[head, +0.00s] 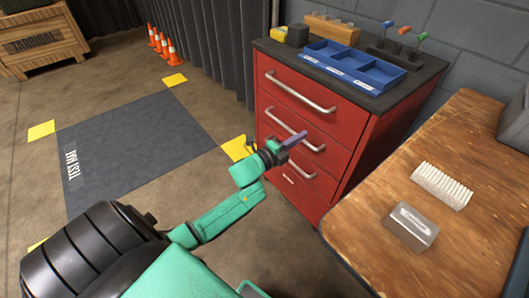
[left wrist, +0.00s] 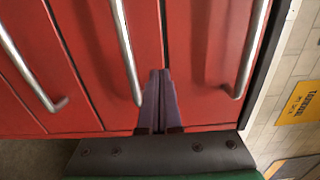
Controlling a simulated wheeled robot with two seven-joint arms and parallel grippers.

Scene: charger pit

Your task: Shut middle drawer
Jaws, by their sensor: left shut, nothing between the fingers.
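The red drawer cabinet (head: 345,125) stands right of centre in the head view. Its middle drawer has a silver bar handle (head: 312,146), partly hidden by my left gripper. My left gripper (head: 296,140) has purple fingers, shut and empty, in front of the middle drawer. In the left wrist view the drawer fronts (left wrist: 195,40) appear turned sideways, with several handles. There the shut fingers (left wrist: 160,76) are close to the end of the central handle (left wrist: 126,45), beside a seam. I cannot tell whether they touch, or how far the middle drawer stands out. My right gripper is not in view.
A blue tray (head: 345,76) and tools sit on the cabinet top. A wooden bench (head: 370,265) with a grey box (head: 410,227) and a white ribbed block (head: 441,186) stands close on the right. A dark floor mat (head: 130,140) and orange cones (head: 161,45) lie left, with open floor.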

